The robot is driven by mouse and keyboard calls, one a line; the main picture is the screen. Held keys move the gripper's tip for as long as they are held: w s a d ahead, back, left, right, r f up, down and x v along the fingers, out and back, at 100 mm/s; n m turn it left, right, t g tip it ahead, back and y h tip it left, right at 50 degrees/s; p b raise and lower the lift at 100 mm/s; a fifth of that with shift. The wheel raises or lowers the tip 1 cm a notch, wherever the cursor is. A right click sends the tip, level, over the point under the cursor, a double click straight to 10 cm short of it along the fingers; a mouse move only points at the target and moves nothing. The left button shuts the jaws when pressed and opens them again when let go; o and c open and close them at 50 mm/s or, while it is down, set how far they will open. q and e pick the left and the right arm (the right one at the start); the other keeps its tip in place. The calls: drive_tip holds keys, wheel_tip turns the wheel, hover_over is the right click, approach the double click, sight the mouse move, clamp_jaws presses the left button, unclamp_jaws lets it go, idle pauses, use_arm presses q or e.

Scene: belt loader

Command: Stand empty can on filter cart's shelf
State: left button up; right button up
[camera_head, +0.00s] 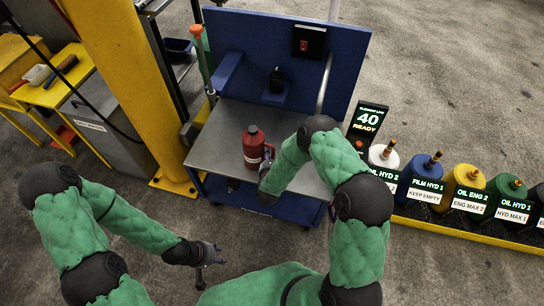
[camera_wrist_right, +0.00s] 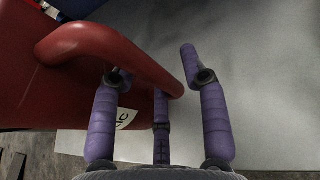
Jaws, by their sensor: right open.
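The red can (camera_head: 253,148) with a dark cap stands upright on the grey shelf (camera_head: 215,150) of the blue filter cart (camera_head: 290,45). My right gripper (camera_head: 268,165) is at the can's right side, low over the shelf. In the right wrist view the can's red handle (camera_wrist_right: 100,42) reaches between the spread purple fingers of the right gripper (camera_wrist_right: 160,75). The fingers are open, and I cannot tell whether any touches the handle. Part of a white label shows behind the left finger. My left gripper (camera_head: 212,258) is open and empty above the floor, left of the cart.
A small dark bottle (camera_head: 276,78) is at the cart's back panel. A yellow post (camera_head: 130,80) stands close left of the cart. The shelf's left part is clear.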

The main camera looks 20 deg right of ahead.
drive_tip(key=p+v, duration=0.4)
drive_tip(key=v, duration=0.8)
drive_tip(key=s+a+f+n+g+y, duration=0.4)
drive_tip(key=s+f+n+g+y, duration=0.15)
drive_tip(key=n, duration=1.25)
drive_tip(key=s+a+n+g+y, duration=0.2)
drive_tip(key=s+n+g, duration=0.4)
drive_tip(key=s+n, duration=0.8)
drive_tip(key=n+y, duration=0.1)
drive_tip(key=n, duration=0.5)
drive_tip(key=shift+s+a+y, duration=0.3)
drive_tip(key=shift+s+y, duration=0.05)
drive_tip(key=shift+g, duration=0.25)
wheel_tip(320, 180, up, 3)
drive_tip(key=p, duration=0.3)
drive_tip(key=shift+r+p, duration=0.15)
drive_tip(key=shift+p, duration=0.2)
drive_tip(key=shift+c, duration=0.3)
